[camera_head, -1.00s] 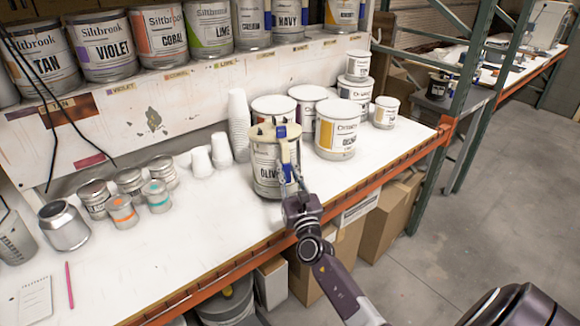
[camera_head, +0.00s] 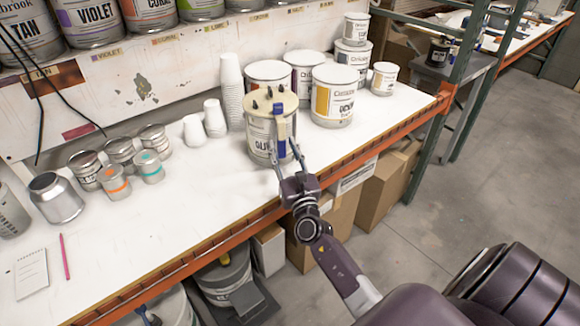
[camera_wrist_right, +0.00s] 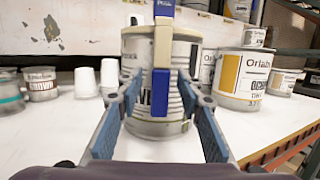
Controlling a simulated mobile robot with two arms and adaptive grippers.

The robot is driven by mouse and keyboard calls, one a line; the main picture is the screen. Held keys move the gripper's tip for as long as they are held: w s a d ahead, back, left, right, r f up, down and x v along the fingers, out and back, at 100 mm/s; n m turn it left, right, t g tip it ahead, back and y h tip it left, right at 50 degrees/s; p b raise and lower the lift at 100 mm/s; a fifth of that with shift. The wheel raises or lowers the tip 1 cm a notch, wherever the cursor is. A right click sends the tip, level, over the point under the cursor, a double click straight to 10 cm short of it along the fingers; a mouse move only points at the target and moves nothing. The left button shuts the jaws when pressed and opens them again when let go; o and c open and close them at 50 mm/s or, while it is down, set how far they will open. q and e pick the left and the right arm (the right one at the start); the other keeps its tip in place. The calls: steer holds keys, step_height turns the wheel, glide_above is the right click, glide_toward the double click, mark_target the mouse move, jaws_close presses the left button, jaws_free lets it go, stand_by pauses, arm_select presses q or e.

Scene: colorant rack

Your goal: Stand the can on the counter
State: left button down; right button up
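The can (camera_head: 259,138), labelled olive, stands upright on the white counter (camera_head: 190,215) near its front edge. A cream disc with dark pegs covers its top, and a cream and blue upright handle (camera_head: 279,112) is at its front. The wrist view shows the can (camera_wrist_right: 140,100) with the handle (camera_wrist_right: 160,65) in front of it. My right gripper (camera_head: 284,156) is open at the front of the can. In the wrist view its fingers (camera_wrist_right: 159,95) are apart, with the handle between them. A small blue tip (camera_head: 150,318) at the bottom edge may be my left gripper; its state cannot be told.
Several larger cans, including a yellow-labelled one (camera_head: 334,97), stand behind and right. Stacked white cups (camera_head: 231,92) are close behind left. Small tins (camera_head: 115,183) and a silver canister (camera_head: 57,198) stand left. The counter between them and the can is clear.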

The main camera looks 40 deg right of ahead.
steer(key=b+v, duration=0.2)
steer(key=v, duration=0.8)
step_height(320, 180, down, 22)
steer(key=s+a+m+g+y, duration=0.1)
steer(key=s+m+g+y, duration=0.15)
steer(key=m+g, duration=0.4)
steer(key=s+a+f+m+g+y, duration=0.15)
steer(key=s+f+m, duration=0.35)
steer(key=f, duration=0.5)
steer(key=s+a+f+m+g, duration=0.2)
steer(key=s+a+f+m, duration=0.15)
steer(key=s+f, duration=0.45)
steer(key=s+a+f+m+g, duration=0.2)
steer(key=s+f+m, duration=0.3)
steer(key=s, duration=0.5)
steer(key=s+a+f+m+g+y, duration=0.1)
steer(key=s+a+f+m+g, duration=0.1)
steer(key=s+f+m, duration=0.3)
steer(key=s+a+f+m+g+y, duration=0.1)
steer(key=s+f+m+g, duration=0.3)
steer(key=s+f, duration=0.5)
steer(key=s+a+m, duration=0.1)
steer(key=s, duration=0.5)
steer(key=shift+s+a+f, duration=0.2)
steer(key=shift+a+f, duration=0.05)
steer(key=shift+f, duration=0.15)
